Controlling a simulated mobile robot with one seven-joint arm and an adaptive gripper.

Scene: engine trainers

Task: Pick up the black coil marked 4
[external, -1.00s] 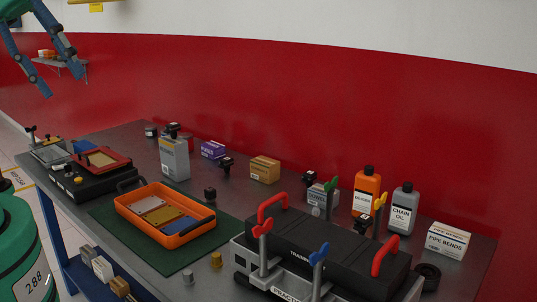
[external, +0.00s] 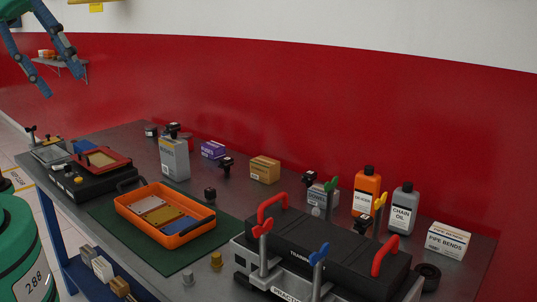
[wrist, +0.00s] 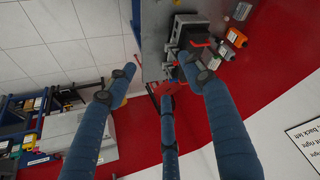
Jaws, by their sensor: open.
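My gripper (external: 62,78) hangs at the upper left of the external view, high up and well away from the bench. Its blue fingers are spread open and empty. In the wrist view my gripper (wrist: 160,78) also shows open, with the bench far beyond the fingers. Several small black block-like parts that look like coils are on the bench: one by the orange tray (external: 210,195), one near the purple box (external: 227,164), one behind the engine (external: 309,178), one at the back left (external: 151,131). Their marks are too small to read, so I cannot tell which is 4.
The grey bench (external: 110,150) holds an orange tray (external: 130,212) on a green mat, a black engine trainer (external: 330,250) with red handles, a grey can (external: 174,160), an orange bottle (external: 367,195) and a grey chain oil bottle (external: 404,210). A red wall stands behind.

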